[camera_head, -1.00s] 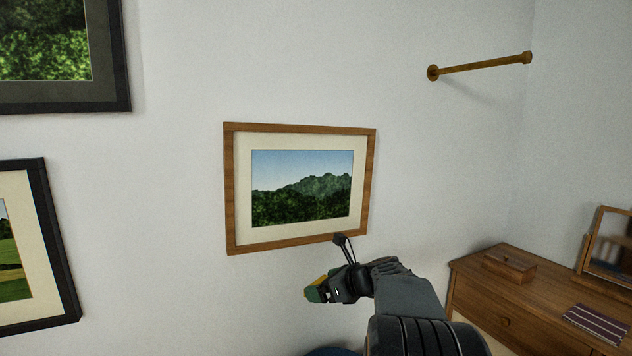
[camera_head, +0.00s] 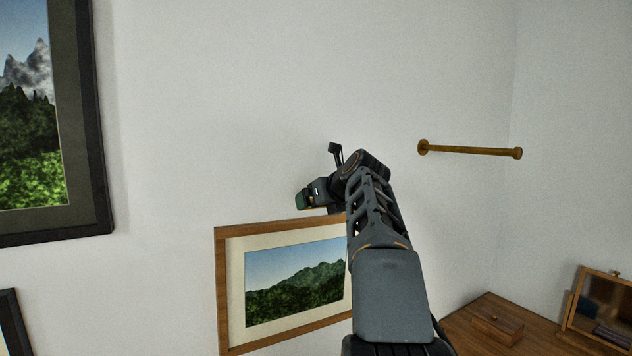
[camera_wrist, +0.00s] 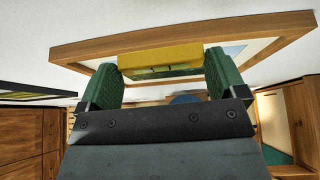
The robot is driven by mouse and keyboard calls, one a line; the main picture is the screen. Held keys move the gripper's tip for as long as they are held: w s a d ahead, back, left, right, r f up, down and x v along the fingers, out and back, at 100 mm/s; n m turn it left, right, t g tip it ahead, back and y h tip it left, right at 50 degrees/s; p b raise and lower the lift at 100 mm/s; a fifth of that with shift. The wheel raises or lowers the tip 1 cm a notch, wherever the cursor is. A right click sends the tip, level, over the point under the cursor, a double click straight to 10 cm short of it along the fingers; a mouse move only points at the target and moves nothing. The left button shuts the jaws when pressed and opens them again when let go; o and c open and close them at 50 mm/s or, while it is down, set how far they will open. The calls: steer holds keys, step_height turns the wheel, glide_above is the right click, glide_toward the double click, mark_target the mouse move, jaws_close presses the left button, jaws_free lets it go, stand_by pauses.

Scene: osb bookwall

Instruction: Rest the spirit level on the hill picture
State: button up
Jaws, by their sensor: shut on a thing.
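The hill picture (camera_head: 221,290), in a wooden frame with a cream mount, hangs on the wall. My arm covers its right side in the head view. Its frame also crosses the top of the wrist view (camera_wrist: 270,27). My gripper (camera_head: 306,200) is at the frame's top edge, a little above it in the head view. In the wrist view its green fingers are shut on the yellow spirit level (camera_wrist: 160,58), which lies across between them, close to the frame. I cannot tell whether level and frame touch. The level is mostly hidden in the head view.
A dark-framed mountain picture (camera_head: 95,150) hangs at the left, with another dark frame (camera_head: 12,325) below it. A wooden rail (camera_head: 470,150) juts from the wall at the right. A dresser with a small box (camera_head: 497,328) and mirror stands lower right. The wall above is bare.

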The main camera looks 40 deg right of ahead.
steer(key=shift+s+f+b+x, duration=0.15)
steer(key=shift+b+x, duration=0.2)
steer(key=shift+x, duration=0.9)
steer(key=shift+f+b+x, duration=0.15)
steer(key=shift+b+x, duration=0.25)
steer(key=shift+x, duration=0.8)
steer(key=shift+s+f+b+x, duration=0.15)
steer(key=shift+b+x, duration=0.2)
steer(key=shift+x, duration=0.9)
steer(key=shift+d+f, duration=0.15)
steer(key=o, duration=0.7)
steer(key=b+v, duration=0.1)
steer(key=v, duration=1.2)
steer(key=shift+s+a, duration=0.2)
steer(key=shift+s, duration=0.15)
